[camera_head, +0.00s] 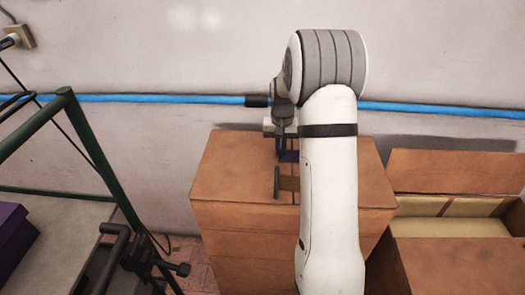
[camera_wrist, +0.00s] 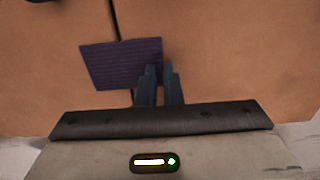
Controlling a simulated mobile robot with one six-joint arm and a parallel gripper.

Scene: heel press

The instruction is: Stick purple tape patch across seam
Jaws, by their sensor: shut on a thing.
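The purple tape patch (camera_wrist: 115,62) is a flat, ridged square in the wrist view. It lies across the line of the dark seam (camera_wrist: 114,18) in the top of the brown box (camera_wrist: 220,50). Whether it touches the box top is unclear. My gripper (camera_wrist: 160,72) is shut on the patch near its lower right edge, and the fingers hide part of it. In the head view a small bit of the purple patch (camera_head: 288,156) shows below my wrist, over the box (camera_head: 235,175). My arm covers much of the box top's right half.
An open carton (camera_head: 455,170) with pale contents stands right of the box. A green-framed cart (camera_head: 92,145) with a purple item (camera_head: 14,235) stands at left. A blue pipe (camera_head: 180,99) runs along the wall behind. A dark bracket-like piece (camera_head: 277,182) shows over the box top.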

